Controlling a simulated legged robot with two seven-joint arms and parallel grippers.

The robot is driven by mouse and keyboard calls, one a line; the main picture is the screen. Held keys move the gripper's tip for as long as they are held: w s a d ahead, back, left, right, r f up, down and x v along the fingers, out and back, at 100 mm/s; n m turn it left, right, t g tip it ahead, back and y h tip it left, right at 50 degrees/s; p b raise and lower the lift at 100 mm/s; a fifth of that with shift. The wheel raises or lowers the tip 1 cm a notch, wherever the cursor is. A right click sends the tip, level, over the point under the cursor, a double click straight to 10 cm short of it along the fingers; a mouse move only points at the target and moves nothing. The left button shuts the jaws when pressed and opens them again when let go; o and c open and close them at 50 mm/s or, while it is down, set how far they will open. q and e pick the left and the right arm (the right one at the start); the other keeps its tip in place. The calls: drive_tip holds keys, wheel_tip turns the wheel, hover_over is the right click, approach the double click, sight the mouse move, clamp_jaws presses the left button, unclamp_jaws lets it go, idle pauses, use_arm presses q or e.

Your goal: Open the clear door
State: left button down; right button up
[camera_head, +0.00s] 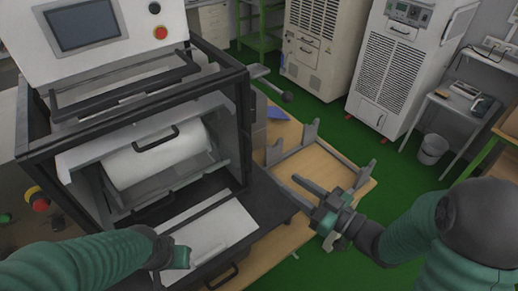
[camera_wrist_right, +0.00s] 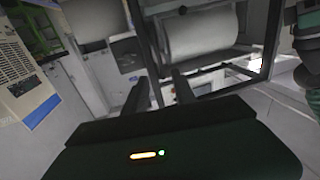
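The machine has a dark square frame (camera_head: 243,125) around a white roll (camera_head: 155,158). A black handle (camera_head: 155,138) shows in front of the roll. The clear door's panel is hard to make out, and I cannot tell its exact edges. In the right wrist view the roll (camera_wrist_right: 200,38) and dark frame (camera_wrist_right: 262,45) lie beyond the fingers. My right gripper (camera_head: 292,186) is open and empty, to the right of the machine and apart from it. Its two fingers stand apart in the wrist view (camera_wrist_right: 160,85). My left gripper (camera_head: 178,254) is low in front of the machine; its fingers are unclear.
A control box with a screen (camera_head: 82,25) and a red button (camera_head: 160,33) tops the machine. A wooden table (camera_head: 345,190) carries a grey bracket (camera_head: 308,135). White cabinets (camera_head: 400,65) stand behind. Green floor (camera_head: 370,150) is open between them.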

drive_tip(key=p, duration=0.2)
hover_over(251, 170)
drive_tip(key=shift+w+a+f, duration=0.1)
drive_tip(key=shift+w+f, duration=0.05)
drive_tip(key=shift+w, duration=0.25)
clamp_jaws()
idle(1.0)
